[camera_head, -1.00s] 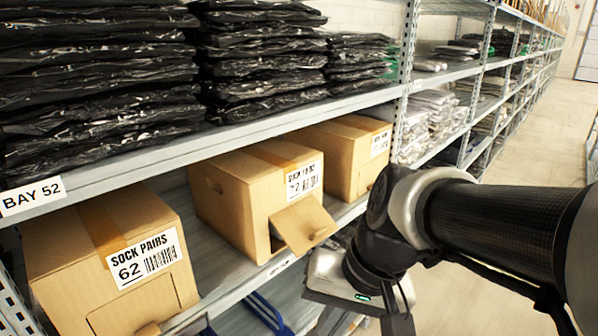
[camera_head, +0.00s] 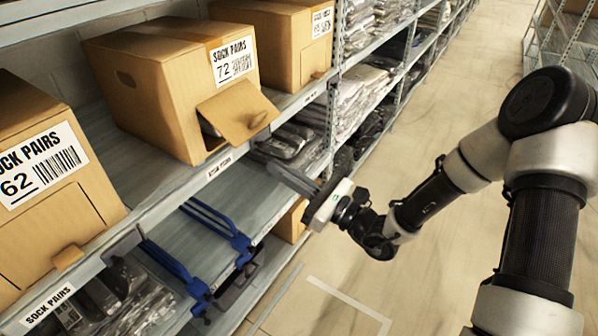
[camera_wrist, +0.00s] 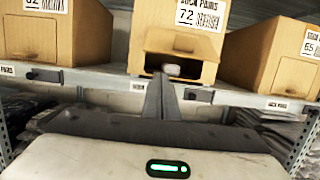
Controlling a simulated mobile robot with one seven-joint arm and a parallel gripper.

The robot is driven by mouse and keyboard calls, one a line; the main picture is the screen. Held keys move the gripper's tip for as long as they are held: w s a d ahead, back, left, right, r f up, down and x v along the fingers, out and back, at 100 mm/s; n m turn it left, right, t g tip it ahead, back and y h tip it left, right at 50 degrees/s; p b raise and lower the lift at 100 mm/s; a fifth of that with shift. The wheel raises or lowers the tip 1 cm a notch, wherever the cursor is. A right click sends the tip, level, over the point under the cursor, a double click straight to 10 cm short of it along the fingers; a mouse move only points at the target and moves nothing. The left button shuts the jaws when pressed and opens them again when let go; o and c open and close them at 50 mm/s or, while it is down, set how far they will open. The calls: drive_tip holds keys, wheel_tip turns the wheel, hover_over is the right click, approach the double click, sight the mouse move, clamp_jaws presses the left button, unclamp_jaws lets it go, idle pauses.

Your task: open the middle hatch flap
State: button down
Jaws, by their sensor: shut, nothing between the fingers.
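The middle carton, labelled 72 (camera_head: 150,95), stands on the shelf between cartons 62 and 65. Its front flap (camera_head: 238,113) is tilted outward from its top edge, with a finger hole near its free edge. Below the flap is a dark opening with a little grey content showing. In the wrist view the flap (camera_wrist: 183,44) sits above the dark opening, behind my fingertips. My gripper (camera_head: 293,180) is shut and empty, in front of and below the carton, apart from the flap in the head view. The wrist view also shows my gripper (camera_wrist: 160,92) with its fingers together.
Carton 62 (camera_head: 45,235) stands at the left, its flap flat, and carton 65 (camera_head: 270,45) at the right. The shelf edge (camera_head: 165,205) runs below them. Blue-framed items (camera_head: 215,235) lie on the lower shelf. The aisle floor (camera_head: 340,285) is open.

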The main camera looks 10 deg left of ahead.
drive_tip(key=x, duration=1)
drive_tip(key=shift+p, duration=0.35)
drive_tip(key=shift+s, duration=0.15)
idle(1.2)
wheel_tip(320, 180, up, 10)
drive_tip(key=d+p, duration=0.2)
drive_tip(key=p, duration=0.7)
drive_tip(key=f+v, duration=0.1)
drive_tip(key=v, duration=1)
drive_tip(key=shift+s+a, duration=0.2)
drive_tip(key=shift+s, duration=0.05)
